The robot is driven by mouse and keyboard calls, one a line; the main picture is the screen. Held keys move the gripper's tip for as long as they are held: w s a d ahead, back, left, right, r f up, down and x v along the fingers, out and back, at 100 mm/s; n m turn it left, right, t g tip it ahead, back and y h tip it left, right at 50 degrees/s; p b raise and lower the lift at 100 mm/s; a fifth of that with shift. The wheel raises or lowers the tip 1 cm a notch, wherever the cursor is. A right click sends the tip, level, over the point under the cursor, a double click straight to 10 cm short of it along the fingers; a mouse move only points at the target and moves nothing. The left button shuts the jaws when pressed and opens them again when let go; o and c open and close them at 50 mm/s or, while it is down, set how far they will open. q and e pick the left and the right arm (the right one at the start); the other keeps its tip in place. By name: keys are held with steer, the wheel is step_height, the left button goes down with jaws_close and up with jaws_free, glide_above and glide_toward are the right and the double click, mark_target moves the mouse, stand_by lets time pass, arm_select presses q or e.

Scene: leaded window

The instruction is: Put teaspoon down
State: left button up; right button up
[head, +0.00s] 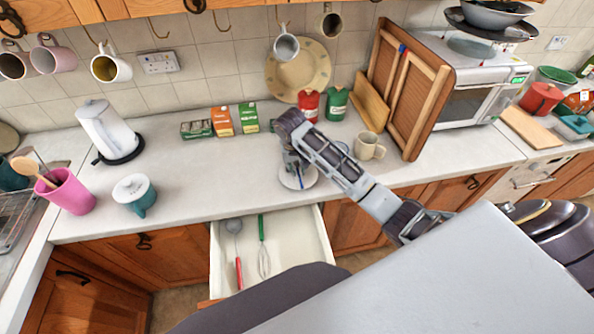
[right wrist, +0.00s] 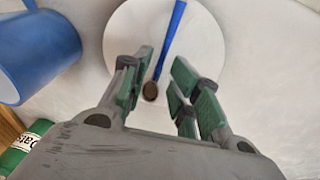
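A teaspoon (right wrist: 168,40) with a blue handle and dark bowl lies across a white saucer (right wrist: 117,45) in the right wrist view. The saucer (head: 311,177) also shows on the counter in the head view, partly under my right gripper. My right gripper (right wrist: 160,88) is open, its green-padded fingers on either side of the spoon's bowl, with gaps visible on both sides. In the head view my right gripper (head: 296,170) is low over the saucer. Whether the fingers touch the saucer I cannot tell. My left gripper is not in view.
A blue mug (right wrist: 38,52) stands beside the saucer. A cream mug (head: 367,148) is to the right and several small boxes (head: 222,121) are behind. A drawer (head: 222,262) with a ladle and whisk stands open in front. The counter left of the saucer is clear.

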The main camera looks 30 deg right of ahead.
step_height(320, 180, up, 11)
steer(key=a, duration=0.1)
steer(key=shift+s+a+f, duration=0.15)
steer(key=shift+s+a, duration=0.15)
steer(key=shift+s, duration=0.15)
steer(key=shift+f, duration=0.15)
stand_by(0.8)
